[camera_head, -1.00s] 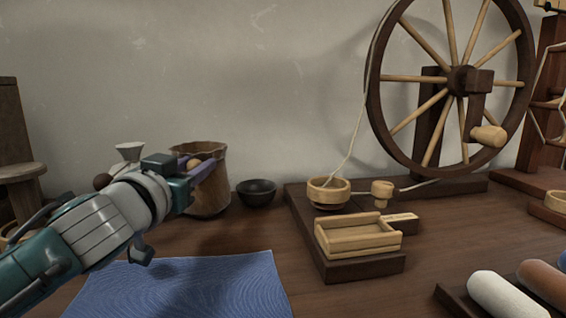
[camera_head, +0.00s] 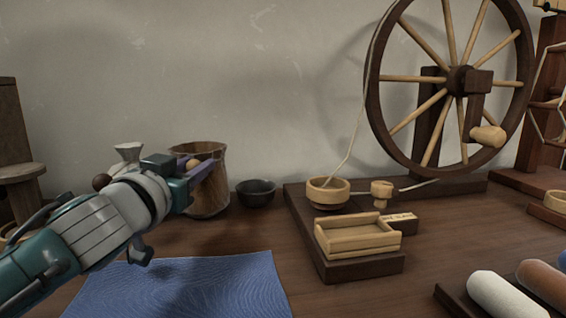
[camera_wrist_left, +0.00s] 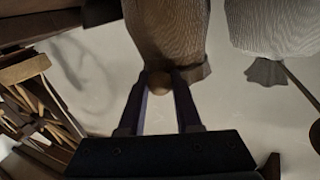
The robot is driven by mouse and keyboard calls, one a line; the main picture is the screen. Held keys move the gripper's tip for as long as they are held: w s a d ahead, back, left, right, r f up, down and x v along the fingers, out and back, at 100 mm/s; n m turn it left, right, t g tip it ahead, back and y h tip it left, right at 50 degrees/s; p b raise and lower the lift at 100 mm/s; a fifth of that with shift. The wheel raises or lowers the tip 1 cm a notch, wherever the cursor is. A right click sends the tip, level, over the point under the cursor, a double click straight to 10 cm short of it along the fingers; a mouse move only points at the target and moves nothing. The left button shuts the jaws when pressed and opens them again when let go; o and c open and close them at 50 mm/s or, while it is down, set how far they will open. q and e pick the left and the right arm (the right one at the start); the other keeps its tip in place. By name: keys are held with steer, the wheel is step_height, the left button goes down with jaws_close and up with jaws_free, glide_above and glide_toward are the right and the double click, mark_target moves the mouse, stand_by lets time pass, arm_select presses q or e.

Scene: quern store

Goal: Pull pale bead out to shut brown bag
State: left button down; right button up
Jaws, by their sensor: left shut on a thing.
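The brown bag (camera_head: 208,198) stands upright at the back left, partly hidden behind my left gripper. Its rim shows above the gripper, and its mouth looks open. In the left wrist view the bag (camera_wrist_left: 165,28) fills the top middle. The pale bead (camera_head: 193,163) is a small tan ball in front of the bag. My left gripper (camera_head: 205,163) is shut on it; in the left wrist view the bead (camera_wrist_left: 158,83) sits between the fingertips (camera_wrist_left: 159,76), close against the bag. Any cord is hidden. My right gripper is not in view.
A pale bag with a gathered neck (camera_head: 128,152) stands left of the brown bag. A dark bowl (camera_head: 256,193) stands close on its right. A blue cloth (camera_head: 190,285) lies in front. A spinning wheel (camera_head: 376,110) and a wooden tray (camera_head: 355,238) are farther right.

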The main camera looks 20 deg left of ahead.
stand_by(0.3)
arm_select(q)
steer(key=s+d, duration=0.1)
steer(key=s+d+p, duration=0.1)
steer(key=s, duration=0.2)
steer(key=shift+s+d+p, duration=0.3)
steer(key=shift+d+p, duration=0.05)
steer(key=shift+d, duration=0.05)
steer(key=c, duration=0.6)
jaws_free()
steer(key=p+v, duration=0.1)
steer(key=v, duration=0.9)
steer(key=shift+p, duration=0.35)
